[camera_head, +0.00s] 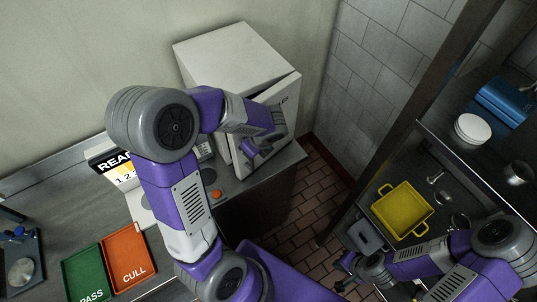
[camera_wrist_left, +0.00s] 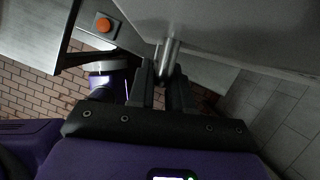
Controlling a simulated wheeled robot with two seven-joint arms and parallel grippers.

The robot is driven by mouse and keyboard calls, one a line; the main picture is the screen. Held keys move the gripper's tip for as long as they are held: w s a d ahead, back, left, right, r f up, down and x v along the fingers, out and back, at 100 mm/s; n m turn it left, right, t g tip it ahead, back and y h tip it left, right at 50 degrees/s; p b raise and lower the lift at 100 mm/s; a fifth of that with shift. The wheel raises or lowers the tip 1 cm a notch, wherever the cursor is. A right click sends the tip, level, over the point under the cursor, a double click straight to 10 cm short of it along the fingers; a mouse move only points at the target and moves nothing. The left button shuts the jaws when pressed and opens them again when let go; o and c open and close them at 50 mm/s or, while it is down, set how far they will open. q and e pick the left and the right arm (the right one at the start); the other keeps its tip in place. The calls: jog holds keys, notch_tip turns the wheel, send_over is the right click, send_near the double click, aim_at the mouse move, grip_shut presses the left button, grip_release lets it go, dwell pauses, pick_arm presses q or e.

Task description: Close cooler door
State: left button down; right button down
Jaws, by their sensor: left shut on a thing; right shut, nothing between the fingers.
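The cooler (camera_head: 225,52) is a white box on the counter, in the upper middle of the head view. Its door (camera_head: 288,105) stands ajar, with a dark gap along its upper edge. My left gripper (camera_head: 255,150) is at the door's front. In the left wrist view, my left gripper (camera_wrist_left: 166,85) is shut on the metal door handle (camera_wrist_left: 168,55), and the pale door panel (camera_wrist_left: 225,25) fills the top. My left arm hides part of the cooler's front. My right gripper (camera_head: 345,268) is shut and empty at lower right, away from the cooler.
An orange button (camera_head: 216,194) is on the counter near the cooler. Green (camera_head: 84,274) and orange (camera_head: 125,258) trays lie at left. A shelf at right holds a yellow tray (camera_head: 403,209), a white stack (camera_head: 473,129) and a blue object (camera_head: 505,100). Tiled floor (camera_head: 310,185) lies between.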

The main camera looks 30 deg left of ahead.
aim_at(237, 142)
pick_arm(q)
jog(key=shift+m, duration=0.4)
jog(key=a, duration=0.5)
jog(key=shift+w+a+p, duration=0.1)
jog(key=shift+a+p, duration=0.25)
jog(key=shift+p, duration=0.05)
jog(key=shift+a, duration=0.1)
jog(key=c, duration=1.2)
grip_release()
jog(key=shift+o, duration=0.4)
jog(key=shift+a, duration=0.15)
jog(key=shift+d+r, duration=0.1)
jog(key=shift+d, duration=0.1)
jog(key=v, duration=0.7)
jog(key=shift+a+r+p, duration=0.1)
jog(key=shift+r+p, duration=0.05)
jog(key=shift+p, duration=0.25)
